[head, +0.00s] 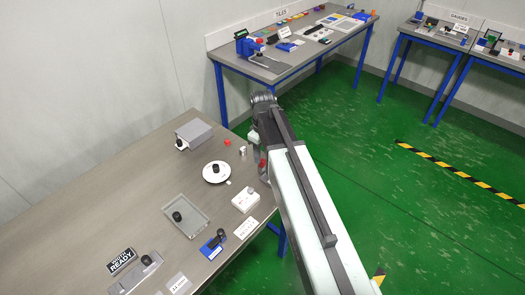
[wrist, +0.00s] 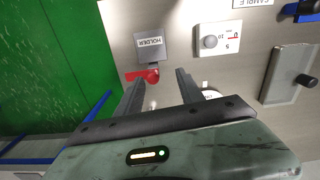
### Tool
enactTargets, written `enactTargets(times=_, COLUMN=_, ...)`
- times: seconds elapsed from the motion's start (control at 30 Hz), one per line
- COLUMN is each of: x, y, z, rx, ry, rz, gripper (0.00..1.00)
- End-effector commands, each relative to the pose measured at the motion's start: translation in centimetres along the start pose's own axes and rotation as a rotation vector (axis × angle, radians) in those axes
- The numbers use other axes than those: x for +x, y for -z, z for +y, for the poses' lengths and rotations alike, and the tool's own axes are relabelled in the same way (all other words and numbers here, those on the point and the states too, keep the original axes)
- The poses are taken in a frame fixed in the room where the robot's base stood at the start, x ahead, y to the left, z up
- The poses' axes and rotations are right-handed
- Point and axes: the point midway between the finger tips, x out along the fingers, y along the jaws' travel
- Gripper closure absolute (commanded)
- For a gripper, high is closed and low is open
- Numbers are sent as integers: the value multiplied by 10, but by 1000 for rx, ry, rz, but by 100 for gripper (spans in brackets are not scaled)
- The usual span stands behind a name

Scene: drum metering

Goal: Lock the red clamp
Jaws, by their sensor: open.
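The red clamp (wrist: 147,75) shows in the wrist view as a small red piece just below the grey holder block with its HOLDER label (wrist: 150,42). A small red part, probably the same clamp (head: 263,163), shows at the table's right edge in the head view, partly covered by my arm. My gripper (wrist: 159,78) is open and empty. Its left fingertip is close to the red clamp and its right fingertip is off to the right. I cannot tell whether the left finger touches the clamp or whether the clamp is locked.
A white dial box (wrist: 212,41) is right of the holder, and a grey tray with a black knob (wrist: 286,77) lies farther right. Green floor lies beyond the table edge.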

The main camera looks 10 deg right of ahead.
Motion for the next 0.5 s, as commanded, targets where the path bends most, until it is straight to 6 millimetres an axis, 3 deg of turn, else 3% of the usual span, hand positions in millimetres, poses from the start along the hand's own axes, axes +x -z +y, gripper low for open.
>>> enactTargets(times=0.03, x=-15, y=13, z=13, rx=-72, ry=0, rz=0, gripper=55)
enactTargets(times=0.17, x=-16, y=19, z=21, rx=-170, ry=0, rz=0, gripper=55)
enactTargets(times=0.37, x=-6, y=17, z=21, rx=-173, ry=0, rz=0, gripper=55)
enactTargets(times=0.5, x=12, y=16, z=21, rx=-171, ry=0, rz=0, gripper=55)
